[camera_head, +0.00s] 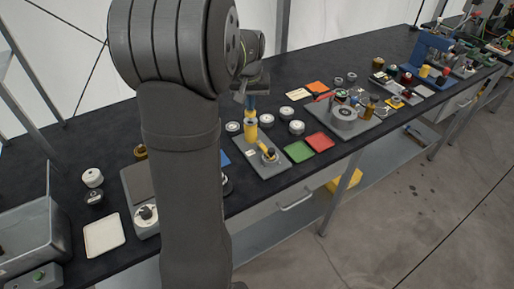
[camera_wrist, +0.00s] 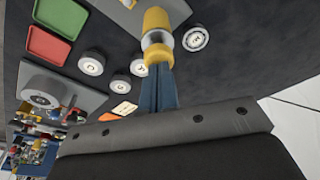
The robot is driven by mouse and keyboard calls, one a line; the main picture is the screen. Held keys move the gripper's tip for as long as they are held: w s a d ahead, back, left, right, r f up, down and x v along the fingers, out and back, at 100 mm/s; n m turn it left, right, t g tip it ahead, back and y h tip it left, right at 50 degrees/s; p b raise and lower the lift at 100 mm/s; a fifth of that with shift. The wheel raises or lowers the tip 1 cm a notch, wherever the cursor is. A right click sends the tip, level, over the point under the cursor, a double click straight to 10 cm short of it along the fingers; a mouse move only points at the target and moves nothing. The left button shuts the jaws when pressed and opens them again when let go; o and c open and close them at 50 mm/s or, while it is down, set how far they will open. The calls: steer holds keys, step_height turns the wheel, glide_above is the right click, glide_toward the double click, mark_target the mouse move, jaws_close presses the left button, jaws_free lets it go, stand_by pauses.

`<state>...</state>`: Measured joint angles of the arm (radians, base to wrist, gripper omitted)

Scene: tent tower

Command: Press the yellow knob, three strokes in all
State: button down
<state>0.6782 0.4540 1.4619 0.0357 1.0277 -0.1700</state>
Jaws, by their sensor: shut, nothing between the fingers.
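The yellow knob (camera_wrist: 157,53) tops an upright yellow cylinder (camera_wrist: 155,20), with a pale metal section between them. The cylinder stands on a grey base plate (camera_head: 262,165) on the bench, and a yellow lever (camera_head: 268,153) sits near the plate's front. My gripper (camera_head: 250,106) points down with its blue fingers together and empty, directly over the knob. In the wrist view the fingertips (camera_wrist: 158,68) meet the knob's near edge. I cannot tell whether they touch it or hang just above.
Several round white-topped pieces (camera_head: 296,127) stand close around the device. Green (camera_head: 299,151) and red (camera_head: 319,142) trays lie to its right. A grey plate with a round dial-like unit (camera_head: 344,117) is farther right. My arm hides part of the bench to the left.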

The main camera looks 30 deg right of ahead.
steer(key=shift+f, duration=0.9)
steer(key=shift+r, duration=0.1)
steer(key=shift+r, duration=1.55)
steer(key=shift+f, duration=0.1)
steer(key=shift+f, duration=1.5)
steer(key=shift+r, duration=1.6)
steer(key=shift+f, duration=0.15)
